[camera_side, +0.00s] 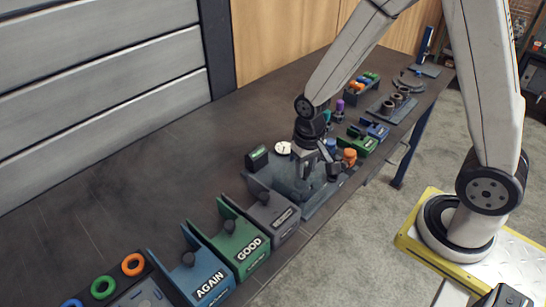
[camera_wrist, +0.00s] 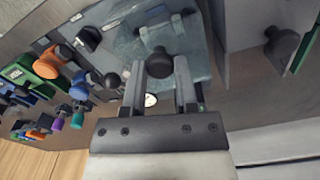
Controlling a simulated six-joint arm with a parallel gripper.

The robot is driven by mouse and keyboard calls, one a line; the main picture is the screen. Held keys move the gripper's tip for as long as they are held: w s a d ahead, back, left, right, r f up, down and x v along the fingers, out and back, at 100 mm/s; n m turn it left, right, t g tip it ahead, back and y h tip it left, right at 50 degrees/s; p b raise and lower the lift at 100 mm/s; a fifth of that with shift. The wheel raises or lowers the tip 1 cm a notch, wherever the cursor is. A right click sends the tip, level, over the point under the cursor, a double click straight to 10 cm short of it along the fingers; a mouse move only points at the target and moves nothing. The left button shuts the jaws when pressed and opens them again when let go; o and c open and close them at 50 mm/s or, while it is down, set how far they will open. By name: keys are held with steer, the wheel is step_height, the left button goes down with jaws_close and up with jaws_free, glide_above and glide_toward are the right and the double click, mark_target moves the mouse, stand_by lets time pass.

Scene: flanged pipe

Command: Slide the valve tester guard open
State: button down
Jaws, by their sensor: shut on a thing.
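The valve tester (camera_side: 318,198) is a grey-blue station on the bench in the side view, with a white round gauge (camera_side: 283,148) at its back. Its guard (camera_wrist: 150,32) appears as a clear, pale panel in the wrist view. A dark round knob (camera_wrist: 160,64) stands on the guard. My gripper (camera_wrist: 160,76) has one finger on each side of this knob and is shut on it. In the side view my gripper (camera_side: 316,168) is low over the tester and hides part of it. The guard's edges are hard to make out there.
Bins labelled AGAIN (camera_side: 198,280) and GOOD (camera_side: 238,244) and a grey bin (camera_side: 274,214) stand front-left of the tester. Orange (camera_side: 349,156) and purple (camera_side: 340,105) parts, and a tray of rings (camera_side: 391,105), lie behind and right.

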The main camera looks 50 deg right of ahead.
steer(key=w, duration=0.7)
steer(key=shift+w, duration=0.3)
steer(key=shift+c, duration=1.9)
jaws_free()
steer(key=shift+r, duration=0.15)
step_height(320, 180, up, 8)
steer(key=shift+f, duration=0.2)
steer(key=shift+r, duration=1.5)
